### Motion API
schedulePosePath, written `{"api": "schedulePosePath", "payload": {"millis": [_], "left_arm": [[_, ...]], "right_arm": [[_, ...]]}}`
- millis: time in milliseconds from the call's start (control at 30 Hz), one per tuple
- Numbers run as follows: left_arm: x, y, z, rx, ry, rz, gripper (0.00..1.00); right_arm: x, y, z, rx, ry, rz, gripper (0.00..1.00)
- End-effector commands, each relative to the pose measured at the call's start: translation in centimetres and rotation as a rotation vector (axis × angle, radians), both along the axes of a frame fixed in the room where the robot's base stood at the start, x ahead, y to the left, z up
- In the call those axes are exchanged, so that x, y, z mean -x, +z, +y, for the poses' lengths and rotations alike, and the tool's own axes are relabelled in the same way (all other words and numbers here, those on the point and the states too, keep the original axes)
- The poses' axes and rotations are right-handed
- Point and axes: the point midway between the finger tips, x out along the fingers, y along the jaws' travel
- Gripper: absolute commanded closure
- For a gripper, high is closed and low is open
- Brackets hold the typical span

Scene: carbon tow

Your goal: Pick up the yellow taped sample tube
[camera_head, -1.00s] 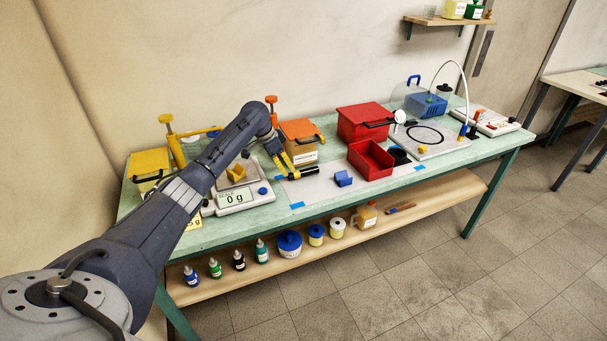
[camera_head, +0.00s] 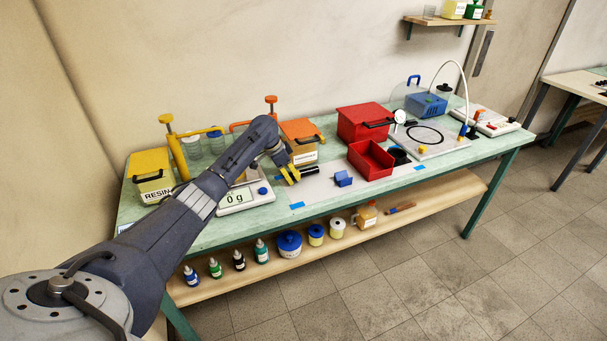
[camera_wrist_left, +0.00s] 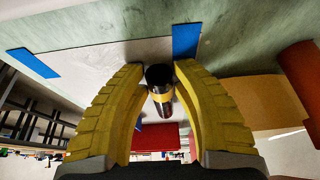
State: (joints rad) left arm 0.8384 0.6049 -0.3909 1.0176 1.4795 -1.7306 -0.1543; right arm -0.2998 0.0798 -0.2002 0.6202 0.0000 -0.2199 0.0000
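The sample tube (camera_head: 311,171) is dark and lies near the white sheet on the bench; its left part is hidden by my left gripper in the head view. My left gripper (camera_head: 292,176) has yellow fingers and is at the tube's left end. In the left wrist view, the tube (camera_wrist_left: 160,78) shows a black end and a yellow tape band between the two ribbed yellow fingers (camera_wrist_left: 159,72). My right gripper is not in view.
A blue cradle (camera_head: 343,179) and a red open bin (camera_head: 371,161) stand right of the tube. A scale (camera_head: 238,201) reading 0 g is to the left. An orange-lidded box (camera_head: 303,154) stands behind. Blue tape (camera_head: 297,206) marks the bench near the front edge.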

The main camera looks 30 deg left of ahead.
Motion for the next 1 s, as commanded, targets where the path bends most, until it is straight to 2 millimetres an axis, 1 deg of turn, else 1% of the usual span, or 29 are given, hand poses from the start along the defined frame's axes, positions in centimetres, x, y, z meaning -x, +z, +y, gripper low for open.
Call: {"api": "schedulePosePath", "payload": {"millis": [33, 200, 467, 667, 767, 1000], "left_arm": [[0.0, 0.0, 0.0, 0.0, 0.0, 0.0, 0.81], [0.0, 0.0, 0.0, 0.0, 0.0, 0.0, 1.0], [0.0, 0.0, 0.0, 0.0, 0.0, 0.0, 1.0], [0.1, 0.6, -0.3, 0.001, -0.002, -0.002, 1.0], [0.2, 1.6, -0.3, 0.0, -0.001, -0.003, 1.0], [0.2, 5.4, -0.3, -0.002, -0.003, -0.004, 1.0]], "right_arm": [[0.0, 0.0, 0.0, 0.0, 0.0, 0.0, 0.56], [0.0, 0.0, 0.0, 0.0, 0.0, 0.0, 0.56], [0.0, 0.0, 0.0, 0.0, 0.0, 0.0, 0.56], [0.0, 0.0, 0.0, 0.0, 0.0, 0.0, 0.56], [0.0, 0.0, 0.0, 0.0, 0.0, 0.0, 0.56], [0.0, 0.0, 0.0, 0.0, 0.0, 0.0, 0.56]]}}
